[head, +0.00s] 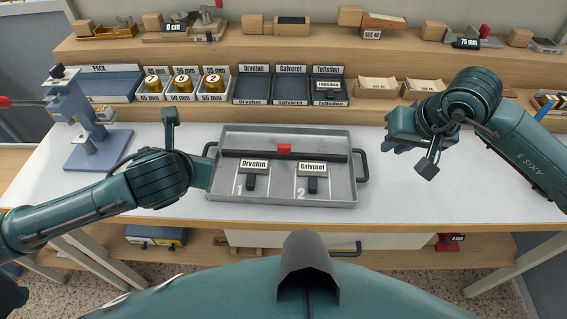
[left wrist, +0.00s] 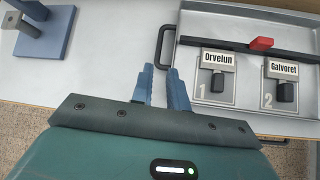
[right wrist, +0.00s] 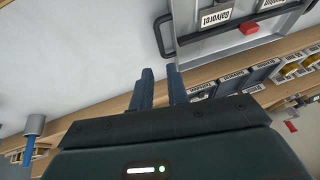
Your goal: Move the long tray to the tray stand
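The long tray (head: 283,178) is a grey metal tray lying flat in the middle of the white worktop. It has a dark handle at each end, a dark bar with a red block (head: 284,148), and two labelled pieces, Orvelun (head: 253,167) and Galvoret (head: 312,170). In the left wrist view, my left gripper (left wrist: 160,72) is open and empty, beside the tray's left handle (left wrist: 164,46). My right gripper (right wrist: 158,72) is open and empty, a little apart from the tray's right handle (right wrist: 162,36). I cannot make out a tray stand.
A blue-grey press (head: 88,125) stands at the left of the worktop. Behind the tray, a shelf holds labelled bins (head: 291,84) and foil rolls (head: 183,84). A lower shelf (head: 210,258) holds small boxes. The worktop right of the tray is mostly clear under my right arm.

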